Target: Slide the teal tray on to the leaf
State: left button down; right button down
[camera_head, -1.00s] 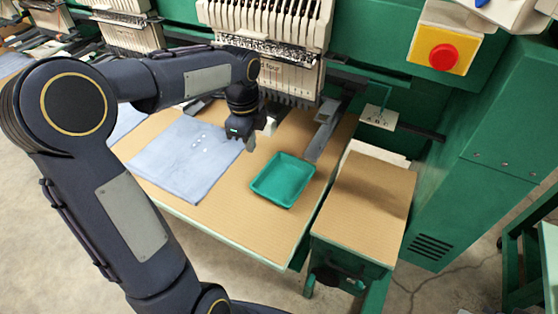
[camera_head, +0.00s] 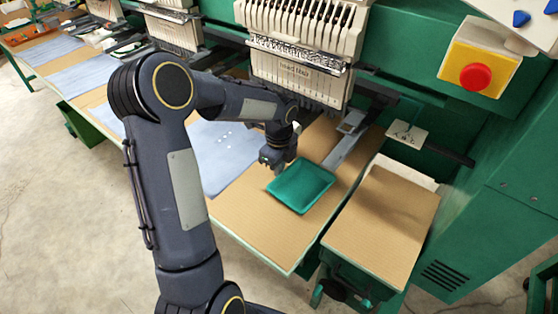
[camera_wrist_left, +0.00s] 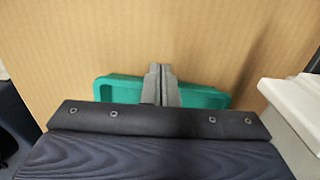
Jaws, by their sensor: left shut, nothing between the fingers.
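The teal tray (camera_head: 301,186) lies flat on the tan work table (camera_head: 255,215), near its right edge. The leaf (camera_head: 385,220), which I take to be the tan-topped surface right of the table, is bare. My left gripper (camera_head: 273,163) is shut and empty at the tray's far left side. In the left wrist view, the shut fingers (camera_wrist_left: 161,85) stand in front of the middle of the tray (camera_wrist_left: 120,89), which shows on both sides of them. I cannot tell whether they touch it. My right gripper is not in view.
A blue-grey cloth (camera_head: 222,150) lies left of the tray. The embroidery head (camera_head: 298,70) hangs behind, and a grey metal arm (camera_head: 345,150) reaches over the table behind the tray. A red stop button (camera_head: 475,77) is on the machine at right.

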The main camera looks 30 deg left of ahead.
aim_at(302, 190)
pick_arm(q)
jog(key=shift+f, duration=0.1)
jog(key=d, duration=0.8)
jog(key=shift+s+b, duration=0.3)
jog(key=shift+b, duration=0.05)
